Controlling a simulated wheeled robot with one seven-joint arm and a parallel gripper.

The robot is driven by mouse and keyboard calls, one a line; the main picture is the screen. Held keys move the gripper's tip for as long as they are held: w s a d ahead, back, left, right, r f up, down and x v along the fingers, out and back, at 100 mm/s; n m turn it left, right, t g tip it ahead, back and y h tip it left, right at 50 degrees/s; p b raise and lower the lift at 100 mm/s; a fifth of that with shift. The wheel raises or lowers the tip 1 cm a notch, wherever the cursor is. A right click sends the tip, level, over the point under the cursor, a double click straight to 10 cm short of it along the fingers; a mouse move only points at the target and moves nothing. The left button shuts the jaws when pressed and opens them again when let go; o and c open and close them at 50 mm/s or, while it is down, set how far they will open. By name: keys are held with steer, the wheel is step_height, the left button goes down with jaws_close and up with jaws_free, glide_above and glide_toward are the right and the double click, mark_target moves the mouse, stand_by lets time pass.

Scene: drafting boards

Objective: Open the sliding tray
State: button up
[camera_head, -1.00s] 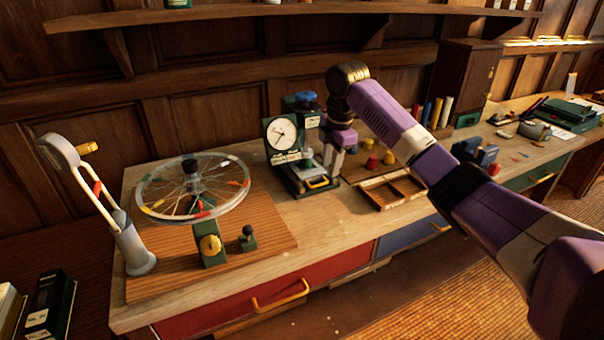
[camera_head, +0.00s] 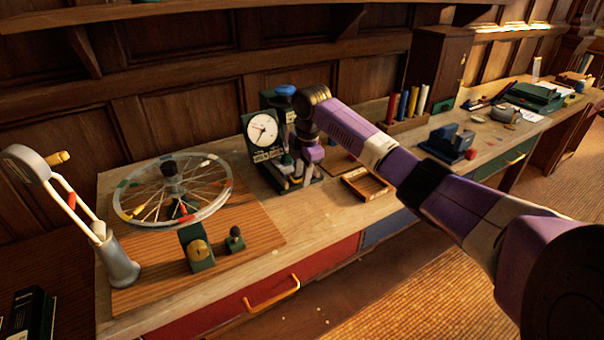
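A green press-like stand with a white round dial (camera_head: 263,131) and a blue knob on top stands near the middle of the bench. Its low dark base (camera_head: 271,180) appears to hold the sliding tray. The tray's front and yellow handle are mostly hidden behind my gripper. My gripper (camera_head: 307,181) points down just in front of the right part of this base. The fingers are small and partly merge with the stand, so their opening and any contact cannot be made out.
A spoked wheel (camera_head: 178,190) on a wooden board is at the left, beside a grey lamp-like post (camera_head: 117,262). A shallow wooden box (camera_head: 367,184) lies right of my gripper. Red drawer (camera_head: 250,308) with a yellow handle is below. A blue vice-like block (camera_head: 451,141) stands farther right.

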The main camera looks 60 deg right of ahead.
jaws_close()
stand_by(1.4)
